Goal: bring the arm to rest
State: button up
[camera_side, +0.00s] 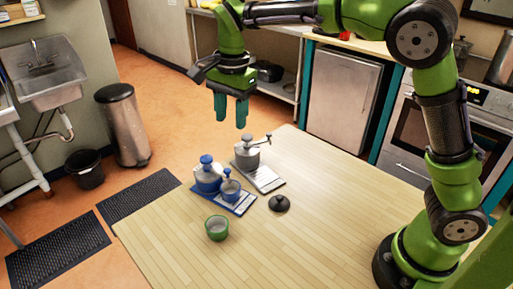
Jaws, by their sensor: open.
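My gripper (231,112) hangs from my green arm above the far left part of the wooden table, with its teal fingers pointing down. The fingers are apart and nothing is between them. It is in the air, above and behind the objects on the table, and does not appear to touch any of them.
On the wooden table (330,215) stand a blue-and-white lidded pot (207,178) and a small blue pot (230,190) on a blue board, a grey pot (247,155) on a pale board, a dark knobbed lid (279,203) and a green cup (217,228).

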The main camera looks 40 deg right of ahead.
jog(key=s+d+n+t, duration=0.3)
jog(key=s+n, duration=0.2)
jog(key=s, duration=0.5)
jog(key=s+d+r+n+t+y, duration=0.1)
jog(key=s+d+n+t, duration=0.2)
jog(key=s+n, duration=0.3)
jog(key=s+d, duration=0.1)
jog(key=s, duration=0.4)
jog(key=shift+s+d+t+y, duration=0.2)
jog(key=shift+t+y, duration=0.1)
jog(key=shift+c, duration=0.4)
